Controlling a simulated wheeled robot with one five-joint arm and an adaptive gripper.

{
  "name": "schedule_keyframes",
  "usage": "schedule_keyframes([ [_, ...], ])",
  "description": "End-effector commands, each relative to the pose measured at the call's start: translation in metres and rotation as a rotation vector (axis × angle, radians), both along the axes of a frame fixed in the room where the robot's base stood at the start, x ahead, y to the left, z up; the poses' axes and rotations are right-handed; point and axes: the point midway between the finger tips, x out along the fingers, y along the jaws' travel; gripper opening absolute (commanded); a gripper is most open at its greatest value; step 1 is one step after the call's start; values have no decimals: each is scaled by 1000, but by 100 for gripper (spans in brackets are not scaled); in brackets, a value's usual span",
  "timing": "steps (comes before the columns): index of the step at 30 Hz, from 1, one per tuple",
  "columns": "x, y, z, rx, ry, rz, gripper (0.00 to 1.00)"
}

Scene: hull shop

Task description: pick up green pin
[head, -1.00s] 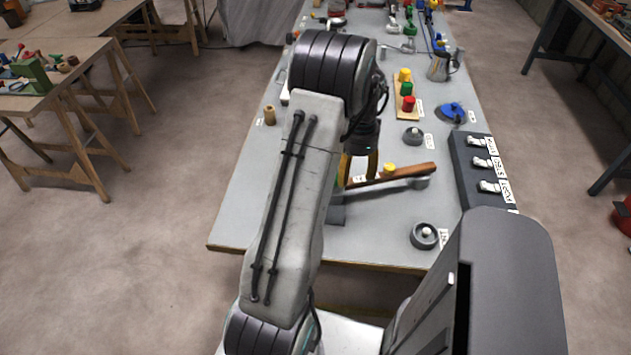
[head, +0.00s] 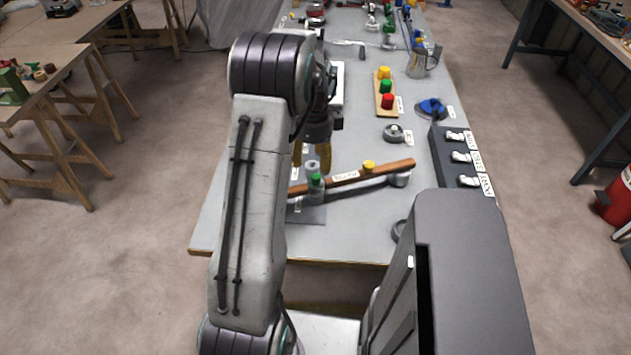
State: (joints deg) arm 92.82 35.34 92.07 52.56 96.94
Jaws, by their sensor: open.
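A small upright piece with a green top (head: 316,181) and a greyish body stands by the left end of a brown wooden bar (head: 345,178). My gripper (head: 311,168) points down with its yellow-orange fingers spread, just behind and above this piece, with nothing seen between them. I cannot tell the exact height of the fingertips. Another green piece (head: 386,87) stands between a yellow one (head: 384,73) and a red one (head: 388,102) on a wooden board, farther back to the right. Which green piece is the pin is not clear from the picture.
A round grey piece (head: 393,133), a blue piece (head: 432,106), a metal jug (head: 417,63) and a dark switch box (head: 455,160) stand on the right.

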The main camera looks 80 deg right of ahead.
Motion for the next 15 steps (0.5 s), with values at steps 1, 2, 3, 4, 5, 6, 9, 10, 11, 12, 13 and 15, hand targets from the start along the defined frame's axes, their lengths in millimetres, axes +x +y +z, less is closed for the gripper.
schedule_keyframes([
  [1,0,0,0,1,0,-41,55],
  [2,0,0,0,1,0,-64,55],
  [3,0,0,0,1,0,-90,55],
  [4,0,0,0,1,0,-106,55],
  [5,0,0,-1,1,0,-119,55],
  [6,0,0,-2,1,0,-133,55],
  [9,0,1,-7,3,0,-150,55],
  [10,0,1,-10,4,0,-152,55],
  [11,0,1,-12,4,0,-153,55],
  [12,0,1,-15,3,0,-154,55],
  [13,0,1,-18,3,0,-153,55],
  [15,-1,0,-22,3,0,-153,55],
])
